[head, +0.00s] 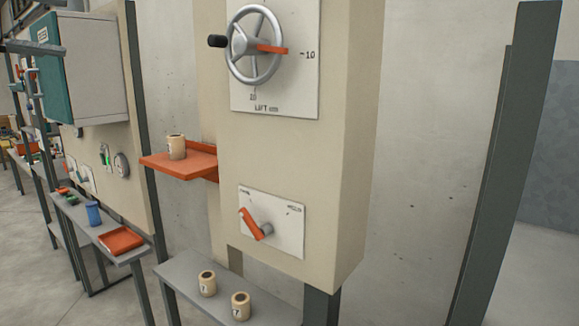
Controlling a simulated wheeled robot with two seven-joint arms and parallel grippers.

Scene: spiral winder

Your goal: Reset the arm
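Neither of my grippers shows clearly in the head view. A grey handwheel (253,45) with a black knob is mounted on a white plate marked LIFT on the beige cabinet. An orange pointer (272,49) at its hub points right, toward a mark that looks like 10. Below it, an orange lever (252,225) on a smaller white plate (287,234) is tilted, its free end toward the upper left. The labels on the smaller plate are too small to read.
An orange shelf (187,167) on the cabinet's left side holds a beige spool (176,147). Two more spools (207,284) (240,306) stand on a grey bench (180,275) below. A dark post (507,160) stands at the right. A bench with an orange tray (121,240) is at the left.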

